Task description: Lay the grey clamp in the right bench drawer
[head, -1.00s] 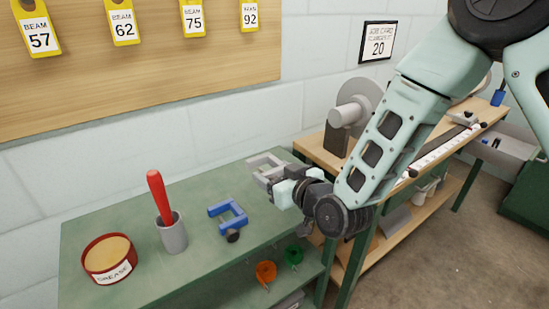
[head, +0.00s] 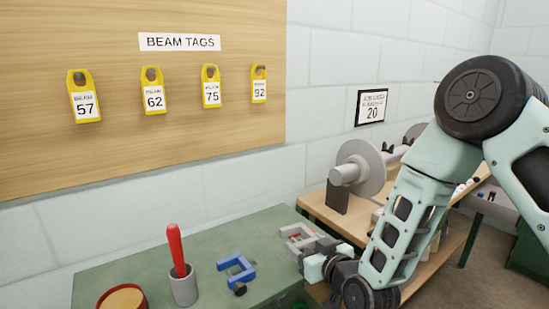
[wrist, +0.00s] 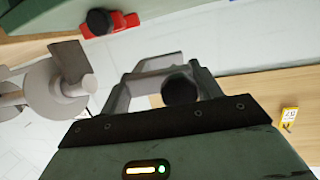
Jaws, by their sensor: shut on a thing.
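The grey clamp (head: 300,236) is held in my gripper (head: 314,250), above the back right part of the green bench in the head view. In the wrist view the clamp (wrist: 122,98) shows as a grey frame beyond the gripper's dark edge, beside a round black knob. My gripper is shut on it.
A blue clamp (head: 238,270), a red-handled tool in a grey cup (head: 183,288) and a grease tin (head: 122,299) stand on the green bench. A red clamp (wrist: 122,22) lies near the held one. A grey spool (head: 365,170) stands on the wooden bench (head: 316,203).

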